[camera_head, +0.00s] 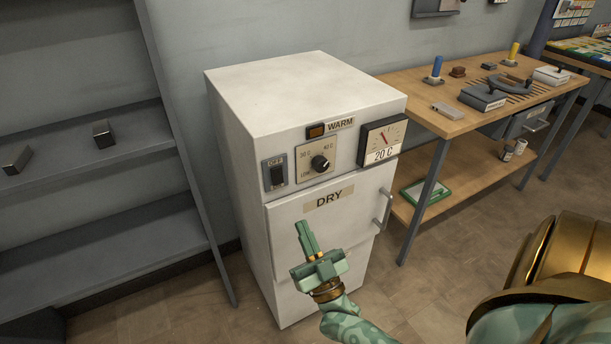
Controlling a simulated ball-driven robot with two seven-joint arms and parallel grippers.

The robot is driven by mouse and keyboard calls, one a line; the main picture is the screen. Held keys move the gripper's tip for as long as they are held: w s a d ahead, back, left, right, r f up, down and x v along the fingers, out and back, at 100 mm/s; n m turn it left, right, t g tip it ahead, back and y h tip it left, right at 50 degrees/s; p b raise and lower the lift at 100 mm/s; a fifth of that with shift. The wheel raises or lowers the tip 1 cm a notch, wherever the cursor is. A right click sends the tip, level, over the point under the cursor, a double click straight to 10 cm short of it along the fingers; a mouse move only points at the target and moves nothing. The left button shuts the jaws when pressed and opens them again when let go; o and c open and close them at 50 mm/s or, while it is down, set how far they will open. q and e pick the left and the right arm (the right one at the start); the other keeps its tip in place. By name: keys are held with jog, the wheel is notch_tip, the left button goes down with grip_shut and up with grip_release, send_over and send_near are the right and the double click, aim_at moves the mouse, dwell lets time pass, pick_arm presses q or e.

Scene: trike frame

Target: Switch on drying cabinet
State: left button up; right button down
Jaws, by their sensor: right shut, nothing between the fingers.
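The white drying cabinet (320,250) stands in the middle, with a "DRY" label (329,197) on its shut door. A black rocker switch (277,175) sits at the panel's left under an "OFF" label. Right of it is a black dial (320,163), and above is a dark amber lamp (316,131) beside a "WARM" label. A gauge (381,142) at the right reads "20 C". My right gripper (305,236) is shut and empty, in front of the door, below the switch and apart from it in the picture. My left gripper is out of view.
A door handle (384,211) sticks out at the cabinet's right. A grey shelf (90,133) with metal blocks stands at the left. A wooden workbench (445,121) with tools stands at the right, with a green tray (424,193) on its lower shelf. The floor in front is clear.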

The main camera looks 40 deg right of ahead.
aim_at(278, 179)
jog(key=w+r, duration=0.1)
jog(key=w, duration=0.1)
jog(key=w+d+r+b, duration=0.1)
jog(key=w, duration=0.2)
jog(key=w+d+r, duration=0.1)
jog(key=w, duration=0.1)
jog(key=shift+w+b, duration=0.35)
jog(key=shift+w, duration=0.05)
jog(key=shift+w+r, duration=0.15)
jog(key=shift+w, duration=0.25)
